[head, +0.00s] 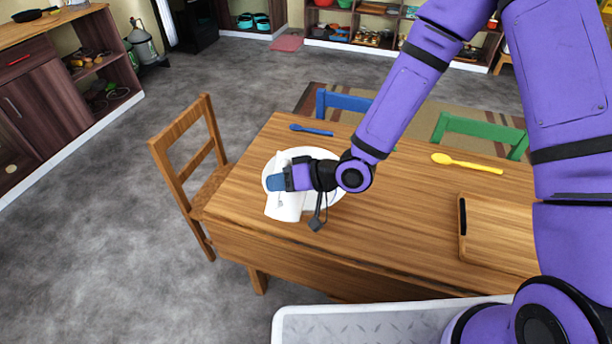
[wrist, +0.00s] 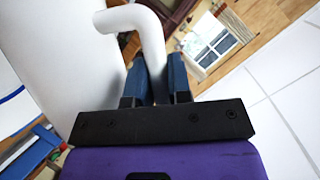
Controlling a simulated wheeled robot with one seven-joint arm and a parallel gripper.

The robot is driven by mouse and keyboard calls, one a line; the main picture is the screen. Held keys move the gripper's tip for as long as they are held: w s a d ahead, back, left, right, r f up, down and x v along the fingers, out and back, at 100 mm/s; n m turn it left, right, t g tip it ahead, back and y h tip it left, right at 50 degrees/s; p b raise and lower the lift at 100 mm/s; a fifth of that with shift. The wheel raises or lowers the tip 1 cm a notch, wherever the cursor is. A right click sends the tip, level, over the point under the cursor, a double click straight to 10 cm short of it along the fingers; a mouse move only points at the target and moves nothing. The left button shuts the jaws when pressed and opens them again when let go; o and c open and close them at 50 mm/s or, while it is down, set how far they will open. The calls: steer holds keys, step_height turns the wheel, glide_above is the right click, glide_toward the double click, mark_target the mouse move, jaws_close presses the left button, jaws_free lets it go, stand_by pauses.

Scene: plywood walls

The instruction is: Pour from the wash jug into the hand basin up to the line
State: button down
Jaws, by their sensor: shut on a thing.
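The white wash jug (head: 285,206) is held over the left side of the white hand basin (head: 322,152) on the wooden table. My gripper (head: 277,183) is shut on the jug's handle. In the wrist view the blue fingers (wrist: 163,75) close around the white handle (wrist: 148,25), beside the jug's body (wrist: 65,45). The room leans in that view, so the jug looks tilted. A white surface with a blue line (wrist: 12,95), likely the basin, shows at its left edge. The jug's mouth, any stream and the level in the basin are hidden.
A blue spoon (head: 311,130), a yellow spoon (head: 467,163) and a wooden tray (head: 500,232) lie on the table (head: 400,225). A wooden chair (head: 190,160) stands at its left; blue (head: 343,102) and green (head: 478,126) chairs stand behind. Bare tabletop lies between basin and tray.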

steer(key=shift+w+d+f+m+g, duration=0.2)
steer(key=shift+w+m+g, duration=0.3)
steer(key=shift+w+m, duration=0.1)
stand_by(0.9)
steer(key=shift+w+d+r+m+g+y+p, duration=0.15)
steer(key=shift+w+m+g+y+p, duration=0.1)
steer(key=shift+w+m+p, duration=0.1)
steer(key=shift+w+d+r+m+g+y+p, duration=0.1)
steer(key=shift+w+r+m+g+y+p, duration=0.05)
steer(key=shift+w+m+y+p, duration=0.15)
stand_by(1.8)
steer(key=shift+w+d+r+m+g+y+p, duration=0.1)
steer(key=shift+w+d+m+g+y+p, duration=0.15)
steer(key=shift+w, duration=0.25)
steer(key=shift+w+d+r+m+g+p, duration=0.15)
steer(key=shift+w+m, duration=0.15)
steer(key=shift+w, duration=0.15)
stand_by(1.8)
steer(key=shift+a+f, duration=0.1)
